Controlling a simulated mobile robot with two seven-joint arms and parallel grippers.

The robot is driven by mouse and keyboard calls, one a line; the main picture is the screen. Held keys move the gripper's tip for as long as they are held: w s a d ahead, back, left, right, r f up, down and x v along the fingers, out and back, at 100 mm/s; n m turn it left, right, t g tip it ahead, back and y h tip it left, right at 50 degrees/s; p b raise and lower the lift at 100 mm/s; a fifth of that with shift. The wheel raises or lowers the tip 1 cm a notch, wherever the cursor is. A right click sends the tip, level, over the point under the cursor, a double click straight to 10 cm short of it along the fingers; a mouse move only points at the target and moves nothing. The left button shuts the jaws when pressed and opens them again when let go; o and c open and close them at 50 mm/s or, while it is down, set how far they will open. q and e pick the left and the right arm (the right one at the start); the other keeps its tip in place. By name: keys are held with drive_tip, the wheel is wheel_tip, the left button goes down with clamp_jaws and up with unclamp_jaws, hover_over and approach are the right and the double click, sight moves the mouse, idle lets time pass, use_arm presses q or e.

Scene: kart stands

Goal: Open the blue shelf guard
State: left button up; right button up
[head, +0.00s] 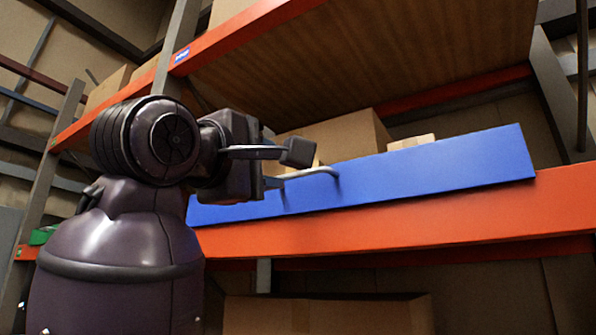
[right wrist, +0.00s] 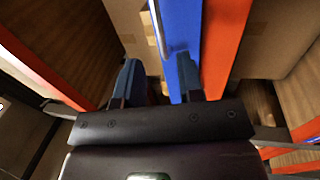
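The blue shelf guard (head: 430,172) is a long flat panel standing upright along the front edge of the orange shelf beam. A grey bar handle (head: 318,172) sticks out from its face towards its left part. My right gripper (head: 286,166) is beside the handle at the guard's left part, and its fingers are apart. In the right wrist view, the two fingers (right wrist: 159,78) are spread with no object held between them. The guard (right wrist: 182,35) and its handle (right wrist: 160,28) lie ahead of the fingertips there. My left gripper is out of view.
Cardboard boxes (head: 345,138) stand on the shelf behind the guard. An orange shelf beam (head: 420,222) runs below it, and a wooden shelf (head: 370,55) hangs above. A large box (head: 325,315) sits lower down. A grey upright (head: 555,85) stands at the right.

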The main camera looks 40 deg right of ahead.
sight(296, 174)
drive_tip(key=p+x, duration=0.1)
drive_tip(key=x, duration=0.7)
drive_tip(key=shift+w+d+p, duration=0.1)
drive_tip(key=shift+d+p, duration=0.15)
drive_tip(key=shift+p, duration=0.15)
clamp_jaws()
